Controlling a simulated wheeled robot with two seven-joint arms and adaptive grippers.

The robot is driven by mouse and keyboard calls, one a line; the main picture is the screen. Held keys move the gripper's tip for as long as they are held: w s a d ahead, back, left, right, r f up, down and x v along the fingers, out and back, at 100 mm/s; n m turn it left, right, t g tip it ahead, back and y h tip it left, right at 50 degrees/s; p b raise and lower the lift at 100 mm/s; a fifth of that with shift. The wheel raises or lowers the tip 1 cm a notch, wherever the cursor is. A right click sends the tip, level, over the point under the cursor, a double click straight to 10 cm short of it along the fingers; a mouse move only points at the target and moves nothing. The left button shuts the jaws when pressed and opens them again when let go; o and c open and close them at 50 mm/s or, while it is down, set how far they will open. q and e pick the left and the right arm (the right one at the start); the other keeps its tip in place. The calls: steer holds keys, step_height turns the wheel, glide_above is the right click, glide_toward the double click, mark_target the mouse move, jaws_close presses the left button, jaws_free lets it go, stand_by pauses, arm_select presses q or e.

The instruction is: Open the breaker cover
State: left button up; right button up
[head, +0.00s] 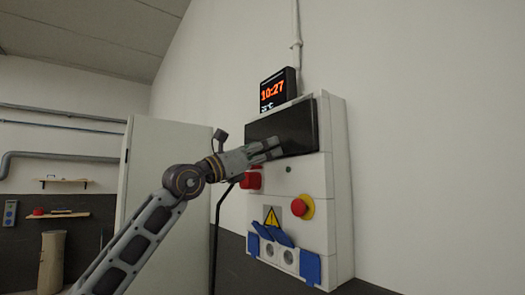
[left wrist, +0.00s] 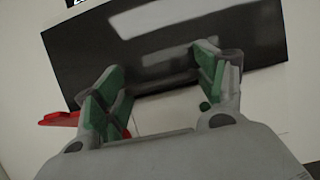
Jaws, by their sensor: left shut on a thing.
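The breaker cover (head: 298,126) is a dark, glossy panel across the upper part of a white wall box (head: 318,185). It looks closed, lying flat against the box. In the left wrist view the cover (left wrist: 255,38) fills the upper part, slightly tilted. My left gripper (head: 276,149) is at the cover's lower left edge, its fingers shut on the cover's lower part. In the left wrist view its green-padded fingers (left wrist: 160,72) stand apart, in front of the cover's lower edge. Exactly what lies between the fingertips is hard to see. My right gripper is not in view.
A red emergency button (head: 299,207) on yellow, a red socket (head: 251,180) and blue socket covers (head: 310,268) sit below the cover. A clock (head: 277,90) stands above the box. A white cabinet (head: 160,180) is behind my left arm. The right wall is bare.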

arm_select(q)
steer(key=shift+c, duration=0.7)
steer(key=shift+a, duration=0.1)
steer(key=shift+s+a+r+b, duration=0.15)
steer(key=shift+s+r+b, duration=0.05)
steer(key=shift+r+b, duration=0.15)
